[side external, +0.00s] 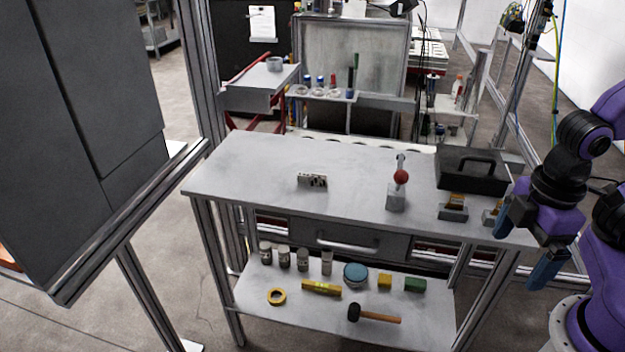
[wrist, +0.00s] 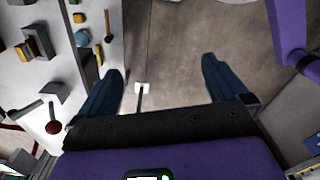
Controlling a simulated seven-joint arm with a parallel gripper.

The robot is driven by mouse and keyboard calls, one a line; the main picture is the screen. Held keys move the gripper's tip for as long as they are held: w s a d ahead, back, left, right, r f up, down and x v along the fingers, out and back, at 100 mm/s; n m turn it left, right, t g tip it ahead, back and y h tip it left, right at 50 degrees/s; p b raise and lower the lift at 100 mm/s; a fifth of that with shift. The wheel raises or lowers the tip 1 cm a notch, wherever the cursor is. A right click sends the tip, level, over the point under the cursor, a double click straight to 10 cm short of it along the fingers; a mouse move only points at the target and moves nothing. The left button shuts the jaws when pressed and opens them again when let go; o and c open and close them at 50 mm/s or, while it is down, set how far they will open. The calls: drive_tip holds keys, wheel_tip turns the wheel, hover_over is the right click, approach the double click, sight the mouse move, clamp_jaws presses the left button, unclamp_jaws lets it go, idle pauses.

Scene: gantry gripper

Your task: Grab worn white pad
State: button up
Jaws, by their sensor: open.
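A small whitish block with dark marks (side external: 312,180) lies on the grey tabletop, left of its middle. It may be the worn white pad, but I cannot be sure. My gripper (side external: 520,257) is open and empty at the right end of the workbench, far to the right of that block. In the wrist view its two blue fingers (wrist: 161,68) are spread wide over bare floor. I cannot make out the whitish block in the wrist view.
The lower shelf (side external: 250,305) holds jars, yellow and green blocks, tape and a mallet (side external: 373,315). The tabletop's left part is clear.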

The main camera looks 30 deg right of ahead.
drive_tip(key=w+a+f+n+t+h, duration=0.1)
drive_tip(key=w+a+n+t+h, duration=0.25)
drive_tip(key=w, duration=0.85)
drive_tip(key=w+a+f+n+t+h, duration=0.1)
drive_tip(key=w+a+f+n+h, duration=0.2)
drive_tip(key=w+a, duration=0.6)
drive_tip(key=n+t+h, duration=0.4)
drive_tip(key=n+t, duration=0.2)
drive_tip(key=n, duration=0.2)
approach(311, 178)
drive_tip(key=x, duration=0.6)
drive_tip(key=shift+w+a+r, duration=0.15)
drive_tip(key=shift+a, duration=0.05)
drive_tip(key=shift+x, duration=2.65)
drive_tip(key=shift+s+d, duration=0.15)
drive_tip(key=shift+s, duration=0.05)
drive_tip(key=shift+c, duration=0.3)
drive_tip(key=c, duration=0.7)
